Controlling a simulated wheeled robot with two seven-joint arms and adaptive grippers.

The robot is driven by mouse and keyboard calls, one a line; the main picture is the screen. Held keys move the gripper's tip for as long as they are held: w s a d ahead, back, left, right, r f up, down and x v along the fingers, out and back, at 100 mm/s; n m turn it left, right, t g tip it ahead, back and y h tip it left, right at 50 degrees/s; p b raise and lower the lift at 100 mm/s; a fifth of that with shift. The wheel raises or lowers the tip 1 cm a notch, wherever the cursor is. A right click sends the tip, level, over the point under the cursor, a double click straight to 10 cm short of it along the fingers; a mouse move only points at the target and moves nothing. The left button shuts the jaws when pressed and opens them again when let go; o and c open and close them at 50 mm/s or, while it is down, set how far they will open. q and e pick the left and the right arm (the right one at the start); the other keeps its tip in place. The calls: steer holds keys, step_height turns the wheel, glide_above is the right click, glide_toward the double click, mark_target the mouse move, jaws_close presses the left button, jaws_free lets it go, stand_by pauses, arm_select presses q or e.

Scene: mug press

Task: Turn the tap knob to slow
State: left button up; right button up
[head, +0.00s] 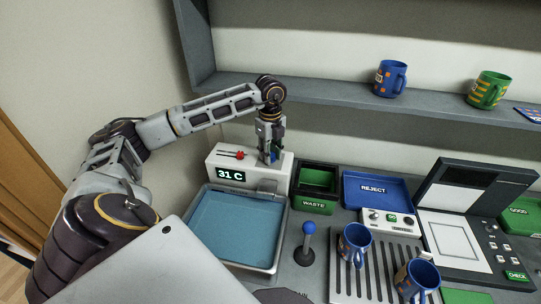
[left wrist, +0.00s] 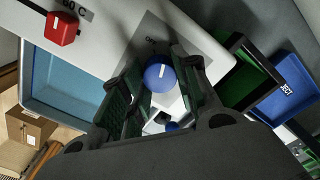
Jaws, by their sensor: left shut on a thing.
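The blue tap knob (left wrist: 160,77) with a white mark sits on top of the white tap box (head: 223,161), between the fingers of my left gripper (head: 270,157) in the left wrist view. My left gripper points down and is shut on the knob. In the head view the fingers mostly hide the knob. The box display reads 31 C. My right gripper is out of view.
A red slider (head: 239,155) is on the box, left of the gripper. A basin of blue water (head: 235,228) lies below. A green waste bin (head: 316,181) and blue reject tray (head: 376,188) stand to the right. A shelf with mugs (head: 390,78) runs above.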

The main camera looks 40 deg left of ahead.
arm_select(q)
steer(key=m, duration=0.2)
steer(key=shift+m+b, duration=0.4)
steer(key=shift+m, duration=0.7)
steer(key=o, duration=1)
